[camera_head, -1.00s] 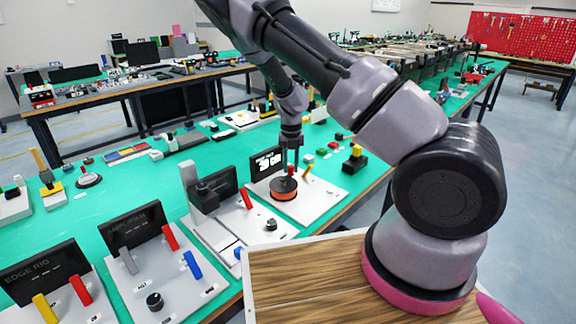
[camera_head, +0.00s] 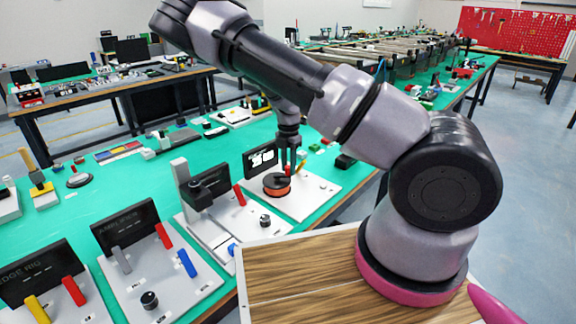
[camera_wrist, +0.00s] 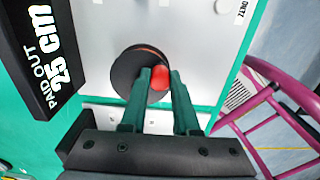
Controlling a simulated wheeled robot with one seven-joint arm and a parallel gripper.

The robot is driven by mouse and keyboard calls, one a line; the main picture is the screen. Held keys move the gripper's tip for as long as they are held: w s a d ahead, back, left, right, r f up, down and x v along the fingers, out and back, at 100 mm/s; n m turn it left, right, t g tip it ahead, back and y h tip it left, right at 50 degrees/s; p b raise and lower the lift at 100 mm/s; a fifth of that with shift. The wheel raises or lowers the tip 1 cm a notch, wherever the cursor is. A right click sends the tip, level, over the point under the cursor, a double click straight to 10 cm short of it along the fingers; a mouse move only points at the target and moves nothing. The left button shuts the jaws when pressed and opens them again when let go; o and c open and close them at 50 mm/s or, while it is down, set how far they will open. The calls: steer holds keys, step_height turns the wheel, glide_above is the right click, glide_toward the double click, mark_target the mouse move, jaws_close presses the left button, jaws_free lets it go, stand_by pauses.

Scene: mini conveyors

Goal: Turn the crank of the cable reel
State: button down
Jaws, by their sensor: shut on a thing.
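The cable reel (camera_head: 276,193) is a low orange drum with a dark round top, standing on a light panel in the head view. Its dark disc (camera_wrist: 128,72) fills the middle of the wrist view. My gripper (camera_head: 288,170) points down over the reel's right part. In the wrist view my gripper's two green fingers (camera_wrist: 160,80) are shut on the red crank knob (camera_wrist: 160,77) near the disc's edge. The crank's arm is mostly hidden by the fingers. A display (camera_wrist: 42,55) beside the reel reads "PAID OUT 25 cm".
The reel's display (camera_head: 260,158) stands upright behind the reel. The table's front edge is close on the right.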

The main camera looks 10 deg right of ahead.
mark_target(288, 167)
steer(key=shift+s+a+m, duration=0.1)
steer(key=shift+s+m, duration=0.15)
steer(key=shift+m, duration=0.35)
steer(key=c, duration=0.7)
jaws_free()
steer(key=shift+o, duration=0.2)
step_height(288, 167, up, 11)
steer(key=shift+f, duration=0.1)
